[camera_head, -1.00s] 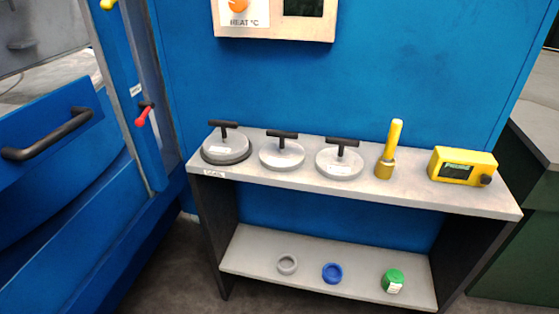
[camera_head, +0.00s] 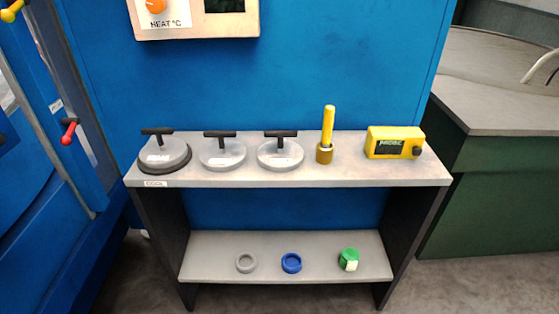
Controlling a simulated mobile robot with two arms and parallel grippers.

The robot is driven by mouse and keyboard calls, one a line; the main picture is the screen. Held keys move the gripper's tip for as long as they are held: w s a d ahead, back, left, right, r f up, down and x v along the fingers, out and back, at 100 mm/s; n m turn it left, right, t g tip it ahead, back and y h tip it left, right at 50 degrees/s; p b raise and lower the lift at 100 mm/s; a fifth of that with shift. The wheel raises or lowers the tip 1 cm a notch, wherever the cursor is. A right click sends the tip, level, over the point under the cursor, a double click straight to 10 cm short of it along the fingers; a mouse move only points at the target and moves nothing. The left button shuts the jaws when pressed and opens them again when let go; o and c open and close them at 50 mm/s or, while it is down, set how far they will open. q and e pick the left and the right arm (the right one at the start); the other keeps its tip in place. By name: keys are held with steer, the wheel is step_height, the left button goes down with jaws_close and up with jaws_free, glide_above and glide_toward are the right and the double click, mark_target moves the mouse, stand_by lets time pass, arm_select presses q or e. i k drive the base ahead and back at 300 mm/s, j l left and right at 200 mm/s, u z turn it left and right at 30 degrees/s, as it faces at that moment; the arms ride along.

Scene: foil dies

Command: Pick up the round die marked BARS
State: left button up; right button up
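Three round grey dies with black T-shaped handles stand in a row on the top shelf. The left die (camera_head: 165,153) sits on a dark round base. The middle die (camera_head: 222,154) and the right die (camera_head: 281,155) sit on the grey shelf top. Faint markings show on their upper faces, but they are too small to read, so I cannot tell which one says BARS. Neither of my grippers is in view.
The grey two-level shelf (camera_head: 400,174) stands against a blue machine wall. A yellow-handled tool (camera_head: 328,125) and a yellow meter (camera_head: 394,142) stand right of the dies. Floor is free at lower right.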

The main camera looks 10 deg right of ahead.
mark_target(280, 155)
steer(key=i+l+u, duration=0.1)
steer(key=l, duration=0.25)
steer(key=i+l, duration=0.2)
steer(key=l, duration=0.15)
steer(key=i+l+u, duration=0.15)
steer(key=l, duration=0.2)
steer(key=i+l, duration=0.1)
steer(key=l, duration=0.25)
steer(key=u, duration=0.05)
